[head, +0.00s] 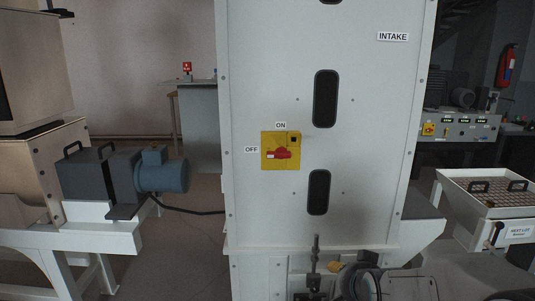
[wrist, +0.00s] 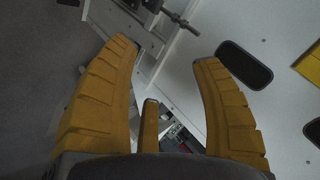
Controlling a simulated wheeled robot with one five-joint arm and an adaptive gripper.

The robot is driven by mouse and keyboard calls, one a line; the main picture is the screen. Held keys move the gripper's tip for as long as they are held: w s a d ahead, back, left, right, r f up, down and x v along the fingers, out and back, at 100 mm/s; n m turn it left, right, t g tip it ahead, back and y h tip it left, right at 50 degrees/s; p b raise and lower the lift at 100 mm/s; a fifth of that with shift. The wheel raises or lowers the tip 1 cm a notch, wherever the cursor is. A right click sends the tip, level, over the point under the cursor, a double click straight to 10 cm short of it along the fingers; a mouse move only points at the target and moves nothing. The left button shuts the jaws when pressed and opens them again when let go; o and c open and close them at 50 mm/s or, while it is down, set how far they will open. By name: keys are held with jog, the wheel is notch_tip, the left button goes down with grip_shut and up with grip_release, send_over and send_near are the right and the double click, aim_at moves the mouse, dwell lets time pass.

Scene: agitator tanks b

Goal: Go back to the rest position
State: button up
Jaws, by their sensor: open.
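In the head view my arm lies low at the bottom right, in front of the cabinet's base, and only a small yellow bit of the gripper (head: 335,266) shows there. A yellow switch plate (head: 268,140) with a red handle (head: 280,153) is on the cabinet's front, above and left of my arm. The handle lies roughly level. The gripper is apart from it.
A blue motor (head: 163,170) on a white frame stands at left. A threaded rod with a clamp (head: 316,255) stands close beside my arm; a rod fitting (wrist: 180,20) also shows in the wrist view. A white bin with a grate (head: 480,190) is at right. Floor shows left of the cabinet.

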jog(key=s+r+n+g+p, duration=0.3)
jog(key=s+r+p, duration=0.4)
jog(key=s, duration=0.5)
jog(key=s+r+n+g+p, duration=0.3)
jog(key=s+r+n+p, duration=0.3)
jog(key=s, duration=0.7)
jog(key=shift+s+r+n+p, duration=0.25)
jog(key=shift+r+p, duration=0.75)
jog(key=shift+r, duration=1.3)
jog(key=shift+w, duration=0.15)
